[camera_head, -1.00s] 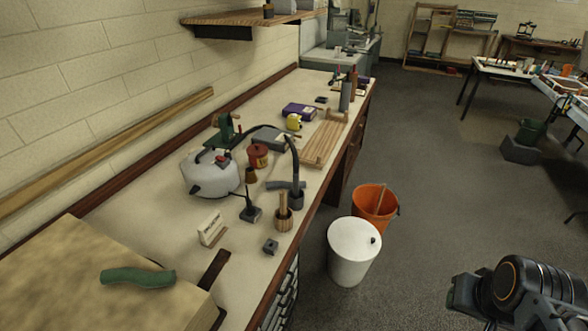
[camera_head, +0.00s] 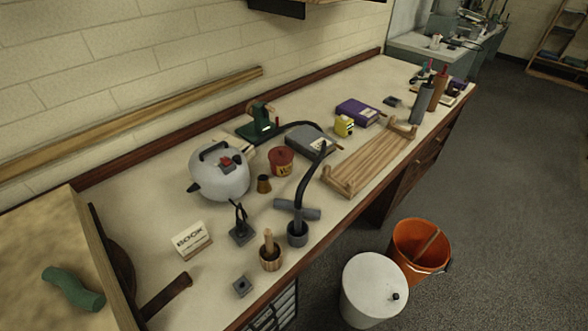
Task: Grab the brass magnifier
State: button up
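A small brass-brown, waisted piece (camera_head: 264,184) stands upright on the workbench (camera_head: 340,214), between the grey-white kettle-like pot and the black stand. It may be the brass magnifier, but it is too small to tell for sure. It stands a little in front of the red tin and apart from it. No other clear brass magnifier shows. My gripper is outside this view.
Around it stand the pot (camera_head: 219,175), red tin (camera_head: 281,162), black stand (camera_head: 242,230), grey cup with a tall curved black rod (camera_head: 298,233) and wooden pot (camera_head: 270,256). A wooden rack (camera_head: 375,160) lies farther right. A white bin (camera_head: 370,290) and orange bucket (camera_head: 418,250) stand on the floor.

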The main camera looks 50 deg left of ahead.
aim_at(263, 186)
jog(key=i, duration=0.5)
jog(key=u, duration=3.8)
jog(key=i, duration=0.45)
jog(key=u, duration=0.05)
